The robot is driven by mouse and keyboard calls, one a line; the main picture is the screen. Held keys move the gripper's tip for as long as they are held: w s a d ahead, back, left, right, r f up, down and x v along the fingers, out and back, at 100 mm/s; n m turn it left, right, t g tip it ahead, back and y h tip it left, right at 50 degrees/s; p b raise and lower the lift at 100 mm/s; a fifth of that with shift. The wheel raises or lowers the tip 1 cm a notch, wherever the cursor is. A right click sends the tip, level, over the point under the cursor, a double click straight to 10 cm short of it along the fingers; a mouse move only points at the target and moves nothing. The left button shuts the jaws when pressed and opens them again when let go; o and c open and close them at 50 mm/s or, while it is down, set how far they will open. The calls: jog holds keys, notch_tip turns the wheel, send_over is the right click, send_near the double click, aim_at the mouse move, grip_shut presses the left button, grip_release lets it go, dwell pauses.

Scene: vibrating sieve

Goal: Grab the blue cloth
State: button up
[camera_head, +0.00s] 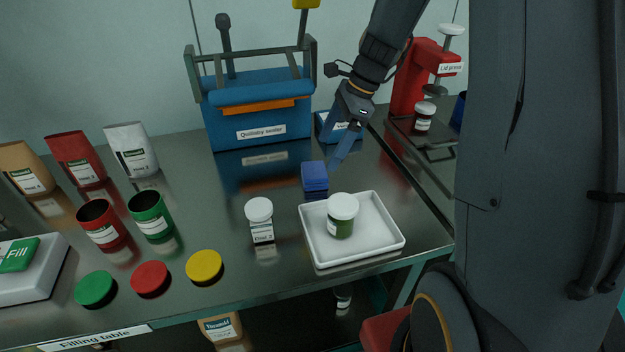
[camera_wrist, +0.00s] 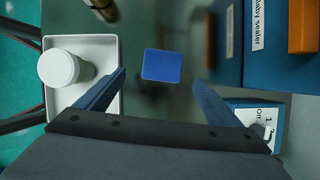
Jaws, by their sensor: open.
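The blue cloth (camera_head: 314,177) is a small folded square block on the dark metal table, just behind the white tray. In the wrist view the blue cloth (camera_wrist: 162,65) lies ahead, roughly midway between the two fingers and beyond their tips. My gripper (camera_head: 342,150) is above and a little to the right of the cloth in the head view. In the wrist view my gripper (camera_wrist: 158,82) is open with nothing between its fingers.
The white tray (camera_head: 385,245) holds a white-lidded green jar (camera_head: 342,215). A red press (camera_head: 425,80) stands at far right.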

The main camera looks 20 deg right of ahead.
aim_at(317, 169)
jog(key=x, duration=0.4)
jog(key=p+x, duration=0.1)
jog(key=x, duration=0.3)
jog(key=shift+w+a+f, duration=0.1)
jog(key=shift+w+f, duration=0.15)
jog(key=c, duration=1.2)
jog(key=shift+o, duration=0.2)
